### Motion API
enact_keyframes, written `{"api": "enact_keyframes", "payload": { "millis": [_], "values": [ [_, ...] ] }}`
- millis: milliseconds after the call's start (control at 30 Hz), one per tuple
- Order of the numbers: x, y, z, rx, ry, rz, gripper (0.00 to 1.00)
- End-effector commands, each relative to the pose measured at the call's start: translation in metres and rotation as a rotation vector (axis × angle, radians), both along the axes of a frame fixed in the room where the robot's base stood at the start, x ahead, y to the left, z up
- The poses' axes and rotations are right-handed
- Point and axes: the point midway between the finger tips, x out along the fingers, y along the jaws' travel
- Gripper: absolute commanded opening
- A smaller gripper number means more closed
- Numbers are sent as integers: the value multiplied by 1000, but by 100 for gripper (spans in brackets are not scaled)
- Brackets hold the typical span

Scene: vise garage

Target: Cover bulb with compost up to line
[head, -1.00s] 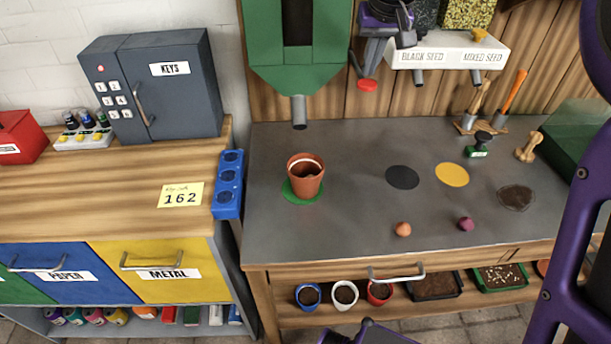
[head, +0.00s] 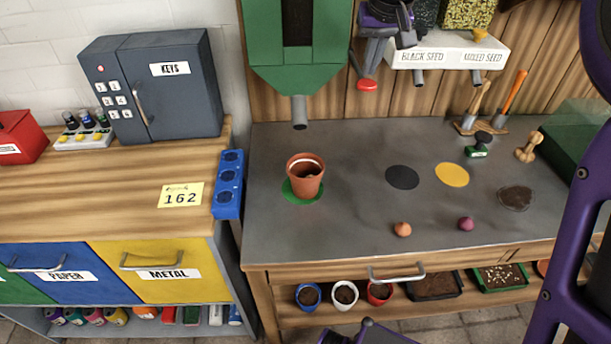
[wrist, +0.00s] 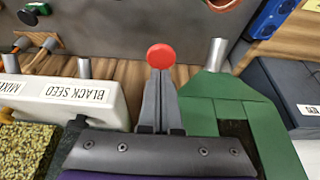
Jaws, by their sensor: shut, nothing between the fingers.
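A terracotta pot (head: 304,183) stands upright on a green disc (head: 288,194) on the grey bench, below the spout (head: 299,113) of a green hopper (head: 297,75). A pale line runs around its inside wall. Something small and brownish shows inside, too small to make out clearly. Its edge shows at the top of the wrist view (wrist: 222,4). My gripper (head: 368,75) is shut and empty, to the right of the hopper. A red round knob (head: 367,85) is right at its fingertips, also in the wrist view (wrist: 160,56); I cannot tell whether they touch.
An orange-brown bulb (head: 402,229) and a purple bulb (head: 466,223) lie near the bench's front edge. A white seed dispenser (head: 445,57) is close to my gripper's right. A black disc (head: 402,177) and a yellow disc (head: 452,174) mark the bench. The middle front is clear.

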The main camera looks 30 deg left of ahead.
Motion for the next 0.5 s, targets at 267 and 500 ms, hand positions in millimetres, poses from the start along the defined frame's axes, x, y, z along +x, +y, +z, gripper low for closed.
{"api": "enact_keyframes", "payload": {
  "millis": [267,500],
  "values": [
    [0,0,-1,0,0,0,0],
    [0,0,-12,-1,1,0,0]
  ]
}}
